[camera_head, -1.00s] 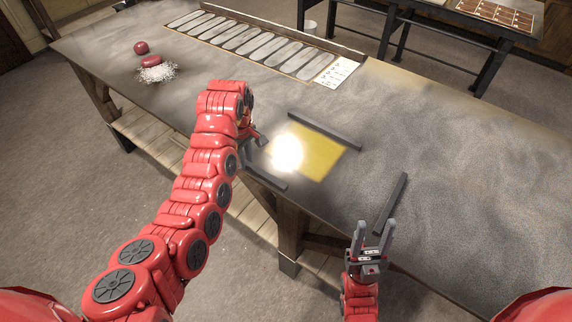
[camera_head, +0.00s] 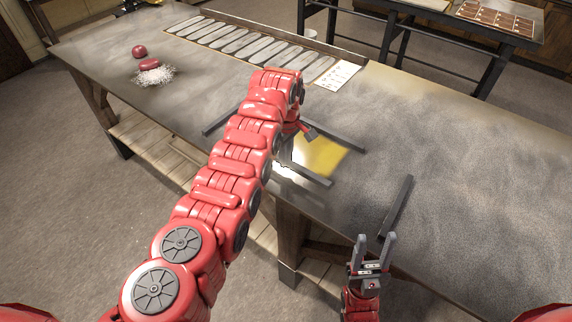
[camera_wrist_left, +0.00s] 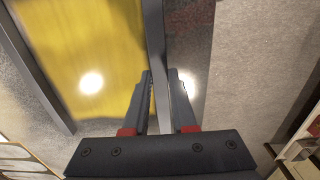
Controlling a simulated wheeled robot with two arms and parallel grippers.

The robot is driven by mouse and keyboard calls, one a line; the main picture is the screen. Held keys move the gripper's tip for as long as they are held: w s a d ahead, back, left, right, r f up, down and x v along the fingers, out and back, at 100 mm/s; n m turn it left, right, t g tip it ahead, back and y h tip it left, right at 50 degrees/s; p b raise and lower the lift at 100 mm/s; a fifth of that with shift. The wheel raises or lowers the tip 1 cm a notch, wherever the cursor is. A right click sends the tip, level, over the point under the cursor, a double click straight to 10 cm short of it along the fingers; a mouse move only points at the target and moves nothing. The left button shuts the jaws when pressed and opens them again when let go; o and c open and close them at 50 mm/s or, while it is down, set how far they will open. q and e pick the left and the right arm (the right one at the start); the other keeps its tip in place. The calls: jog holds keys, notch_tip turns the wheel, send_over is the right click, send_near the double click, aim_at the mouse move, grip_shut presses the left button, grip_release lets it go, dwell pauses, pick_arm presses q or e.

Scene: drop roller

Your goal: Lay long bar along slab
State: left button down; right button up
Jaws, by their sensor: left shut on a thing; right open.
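The yellow slab (camera_head: 322,155) lies on the grey table (camera_head: 455,190), partly behind my left arm. My left gripper (camera_wrist_left: 162,84) is shut on a long dark bar (camera_head: 308,175), which runs along the near edge of the slab. The wrist view shows the bar (camera_wrist_left: 154,35) between the fingers, with yellow on its left side. I cannot tell whether it touches the table. Another dark bar (camera_head: 337,133) lies along the slab's far edge. My right gripper (camera_head: 375,245) is open and empty at the table's front edge.
A dark bar (camera_head: 397,203) lies to the right of the slab, and another (camera_head: 220,121) shows left of my arm. Red lumps (camera_head: 149,64) and white powder (camera_head: 155,76) are at the back left. A tray of ovals (camera_head: 245,45) stands behind. The right tabletop is clear.

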pick_arm(q)
jog(key=shift+f+p, duration=0.4)
jog(key=shift+f, duration=1.3)
jog(key=shift+f+b, duration=0.1)
jog(key=shift+b, duration=0.25)
jog(key=c, duration=0.7)
grip_release()
